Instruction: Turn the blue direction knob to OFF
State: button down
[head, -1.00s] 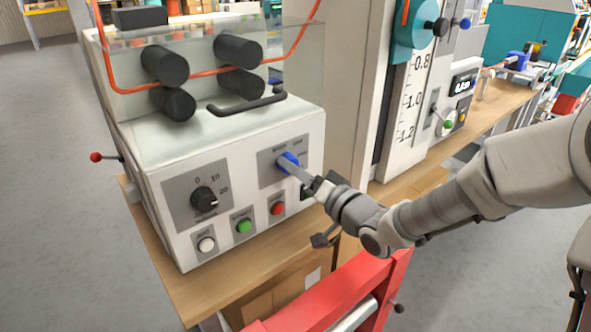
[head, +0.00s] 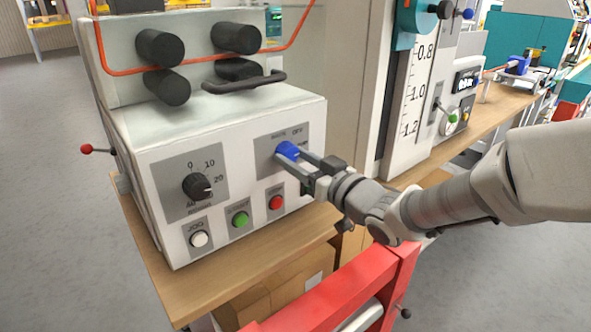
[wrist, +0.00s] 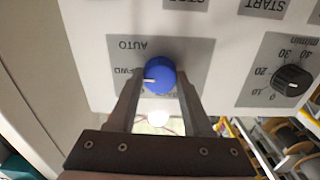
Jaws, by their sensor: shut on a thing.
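The blue direction knob (head: 287,150) sits on a grey plate on the white machine's front panel. In the wrist view the knob (wrist: 159,75) is between my two fingertips, and its white mark points left, towards the FWD label. An AUTO label shows upside down above it. The OFF label (head: 298,132) shows small above and right of the knob in the head view. My gripper (head: 297,158) reaches in from the right and is shut on the knob; it also shows in the wrist view (wrist: 158,84).
A black speed dial (head: 197,186) is left on the same panel. White (head: 199,239), green (head: 240,220) and red (head: 276,202) buttons sit below. A black bar handle (head: 245,82) is above. A red frame (head: 350,288) stands below my arm.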

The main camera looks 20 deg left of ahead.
jog(key=n+b, duration=0.1)
jog(key=n, duration=0.1)
jog(key=n+b, duration=0.1)
jog(key=b, duration=0.1)
jog(key=n+b, duration=0.1)
jog(key=n, duration=0.1)
jog(key=shift+f+n+b, duration=0.25)
jog(key=shift+n+b, duration=0.05)
jog(key=shift+r+n+b, duration=0.2)
jog(key=shift+n+b, duration=1.25)
jog(key=shift+n, duration=0.45)
jog(key=shift+c, duration=1.6)
grip_release()
jog(key=shift+d, duration=0.1)
jog(key=p+v, duration=0.4)
jog(key=v, duration=1.3)
jog(key=shift+d, duration=0.15)
